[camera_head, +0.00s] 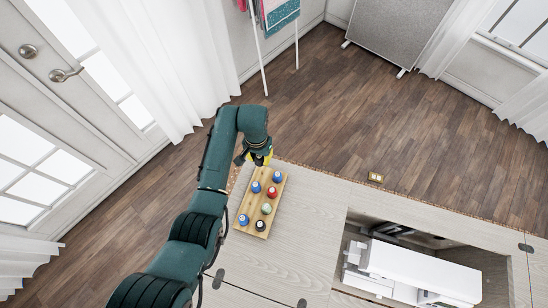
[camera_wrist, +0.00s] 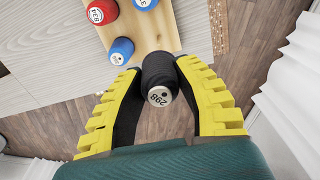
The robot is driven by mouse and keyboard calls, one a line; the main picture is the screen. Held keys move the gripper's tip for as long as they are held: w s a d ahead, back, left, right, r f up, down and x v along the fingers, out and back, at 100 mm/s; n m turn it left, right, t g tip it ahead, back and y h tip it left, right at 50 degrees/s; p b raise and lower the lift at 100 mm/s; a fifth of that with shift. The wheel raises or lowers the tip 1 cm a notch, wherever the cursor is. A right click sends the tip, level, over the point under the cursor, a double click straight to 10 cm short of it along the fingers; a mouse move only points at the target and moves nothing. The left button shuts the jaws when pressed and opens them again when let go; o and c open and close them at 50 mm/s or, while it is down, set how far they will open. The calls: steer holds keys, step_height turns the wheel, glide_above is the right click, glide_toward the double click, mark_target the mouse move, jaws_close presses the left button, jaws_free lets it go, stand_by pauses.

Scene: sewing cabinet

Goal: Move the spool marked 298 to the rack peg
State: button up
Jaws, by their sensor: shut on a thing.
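The spool marked 298 (camera_wrist: 160,78) has black thread and a pale end bearing the number, seen upside down in the wrist view. My gripper (camera_wrist: 163,62) has its yellow, dark-padded fingers on either side of it, shut on the spool. The wooden rack (camera_wrist: 148,35) lies just beyond the spool, which overlaps its near end in the picture. I cannot tell the gap between them.
Several other spools stand on the rack, including a blue one (camera_wrist: 120,51) and a red one (camera_wrist: 101,12) near my gripper. A black one (camera_head: 260,225) stands at the rack's near end. A white sewing machine (camera_head: 415,272) sits in the cabinet opening. The pale tabletop (camera_head: 310,215) between is clear.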

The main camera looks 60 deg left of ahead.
step_height(320, 180, down, 5)
steer(key=b, duration=0.5)
steer(key=shift+f, duration=0.1)
steer(key=shift+d+r+p, duration=0.1)
steer(key=shift+r+p, duration=0.15)
steer(key=shift+p, duration=0.1)
steer(key=shift+f+b, duration=0.45)
steer(key=shift+f, duration=0.3)
steer(key=shift+f, duration=0.1)
steer(key=shift+f, duration=0.35)
steer(key=shift+f+b, duration=0.35)
steer(key=shift+b, duration=0.1)
steer(key=shift+f, duration=0.35)
steer(key=shift+f+b, duration=0.4)
